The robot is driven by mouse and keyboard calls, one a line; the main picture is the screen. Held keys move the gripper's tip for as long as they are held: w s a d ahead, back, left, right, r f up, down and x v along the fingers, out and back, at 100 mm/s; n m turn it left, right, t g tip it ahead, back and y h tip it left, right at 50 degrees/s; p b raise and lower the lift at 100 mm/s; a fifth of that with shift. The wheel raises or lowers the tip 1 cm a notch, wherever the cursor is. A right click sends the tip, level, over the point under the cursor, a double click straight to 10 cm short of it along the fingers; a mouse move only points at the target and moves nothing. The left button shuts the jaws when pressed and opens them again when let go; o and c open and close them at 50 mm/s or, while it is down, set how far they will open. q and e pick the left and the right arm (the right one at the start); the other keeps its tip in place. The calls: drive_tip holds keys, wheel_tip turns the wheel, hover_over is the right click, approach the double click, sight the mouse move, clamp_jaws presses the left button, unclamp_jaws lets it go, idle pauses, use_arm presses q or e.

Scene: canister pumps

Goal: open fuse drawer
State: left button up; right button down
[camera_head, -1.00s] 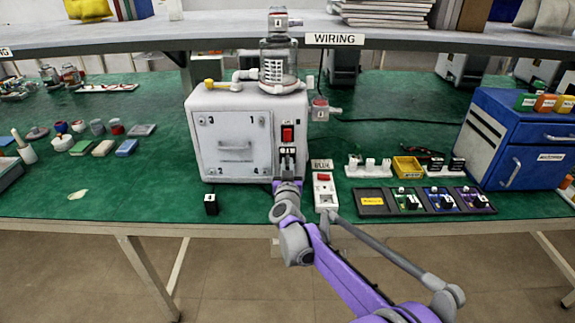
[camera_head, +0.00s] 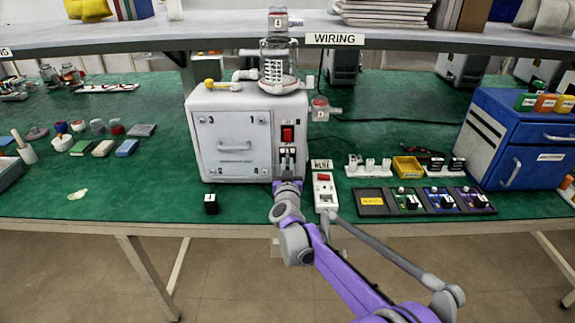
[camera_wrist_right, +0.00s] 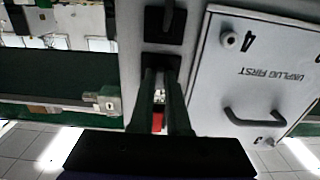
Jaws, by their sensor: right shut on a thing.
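The white pump (camera_head: 208,100) stands on the green bench, its front towards me. On the right of its front are a red switch (camera_head: 287,134) and, below it, dark fittings. My right gripper (camera_head: 287,158) reaches up to these fittings. The upside-down right wrist view shows its fingertips (camera_wrist_right: 162,76) at the upper black fitting (camera_wrist_right: 163,62), taken as the fuse drawer, and closed on it. How far the drawer stands out is hidden by the fingers. My left gripper is not in view.
A panel (camera_head: 234,146) with a handle, marked "UNPLUG FIRST", is left of the fittings. A white power strip (camera_head: 325,195) with a red switch lies to the right. A black block (camera_head: 211,204) is near the front edge. A blue cabinet (camera_head: 505,140) stands far right.

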drive_tip(key=s, duration=0.7)
drive_tip(key=shift+s+b, duration=0.35)
drive_tip(key=shift+s, duration=0.05)
drive_tip(key=c, duration=0.9)
unclamp_jaws()
drive_tip(key=shift+s, duration=0.1)
drive_tip(key=s, duration=1)
drive_tip(key=shift+s+p, duration=0.3)
drive_tip(key=shift+s, duration=0.1)
